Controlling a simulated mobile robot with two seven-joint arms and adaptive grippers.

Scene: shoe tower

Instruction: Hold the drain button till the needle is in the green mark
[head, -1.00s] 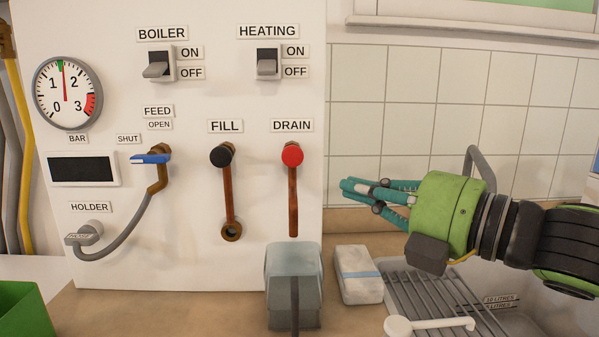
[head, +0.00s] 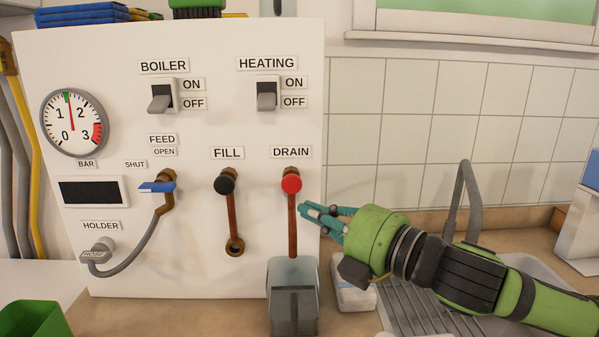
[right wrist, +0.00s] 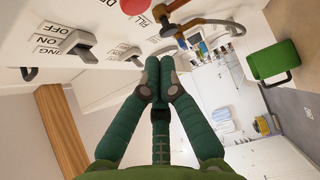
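The red DRAIN button (head: 291,183) sits on the white panel above a copper pipe; part of it also shows at the top of the right wrist view (right wrist: 134,5). The round gauge (head: 74,123) has its red needle pointing almost straight up, at or just right of the small green mark (head: 66,97). My right gripper (head: 304,212) has its teal fingers closed together and empty, just right of and below the button, apart from it. The wrist view shows the fingertips (right wrist: 158,76) meeting. My left gripper is not in view.
The black FILL button (head: 225,184) is left of DRAIN. BOILER (head: 160,103) and HEATING (head: 267,101) switches sit above. A blue feed lever (head: 157,187) is at left. A clear grey container (head: 293,295) stands under the drain pipe, beside a sink rack (head: 410,305).

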